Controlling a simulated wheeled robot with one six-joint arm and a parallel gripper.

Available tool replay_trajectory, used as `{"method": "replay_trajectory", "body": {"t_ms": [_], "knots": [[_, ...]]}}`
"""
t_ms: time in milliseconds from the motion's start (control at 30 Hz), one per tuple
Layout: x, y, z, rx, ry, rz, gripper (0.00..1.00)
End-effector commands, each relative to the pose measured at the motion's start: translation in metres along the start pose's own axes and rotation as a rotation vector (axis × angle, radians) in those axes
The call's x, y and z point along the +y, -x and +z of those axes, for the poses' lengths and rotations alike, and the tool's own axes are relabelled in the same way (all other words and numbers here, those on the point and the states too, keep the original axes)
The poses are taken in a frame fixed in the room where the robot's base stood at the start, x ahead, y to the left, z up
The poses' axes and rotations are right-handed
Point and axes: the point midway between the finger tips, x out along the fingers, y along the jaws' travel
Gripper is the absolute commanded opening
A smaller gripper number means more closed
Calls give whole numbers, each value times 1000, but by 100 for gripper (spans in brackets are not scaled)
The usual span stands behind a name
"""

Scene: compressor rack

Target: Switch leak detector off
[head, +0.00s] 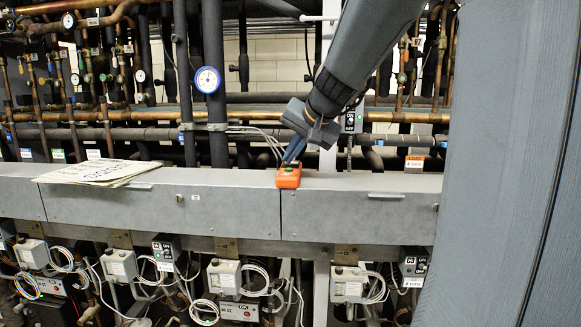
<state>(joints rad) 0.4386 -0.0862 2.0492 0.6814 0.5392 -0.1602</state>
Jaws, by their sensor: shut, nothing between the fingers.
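The leak detector (289,177) is a small orange device with a green spot on its face. It rests on the top edge of the grey metal ledge, above a panel seam. My gripper (290,158) comes down from the upper right and is shut. Its fingertips are at the upper part of the detector; I cannot tell whether they touch it. The fingers hide part of the detector's top, and I cannot make out its switch or whether it is on.
A stack of papers (97,172) lies on the ledge (222,190) to the left. Pipes and a round blue gauge (208,80) stand behind. Control boxes (224,273) with coiled wires hang below. The ledge right of the detector is mostly clear.

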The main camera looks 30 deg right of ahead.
Motion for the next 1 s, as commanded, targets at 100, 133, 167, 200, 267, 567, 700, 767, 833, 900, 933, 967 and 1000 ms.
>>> {"method": "replay_trajectory", "body": {"t_ms": [100, 133, 167, 200, 267, 567, 700, 767, 833, 900, 933, 967, 1000], "knots": [[0, 0, 0, 0, 0, 0, 0], [0, 0, 0, 0, 0, 0, 0], [0, 0, 0, 0, 0, 0, 0], [0, 0, 0, 0, 0, 0, 0], [0, 0, 0, 0, 0, 0, 0], [-12, 17, -12, -1, 1, 0, 0], [-18, 26, -18, 0, 2, 0, 0], [-21, 30, -21, 0, 1, 0, 0], [-24, 34, -24, 0, 0, 0, 0], [-27, 38, -27, 0, 0, 0, 0], [-28, 40, -28, 0, 0, 0, 0], [-29, 41, -29, 0, 0, 0, 0], [-30, 42, -30, 0, 1, 0, 0]]}}
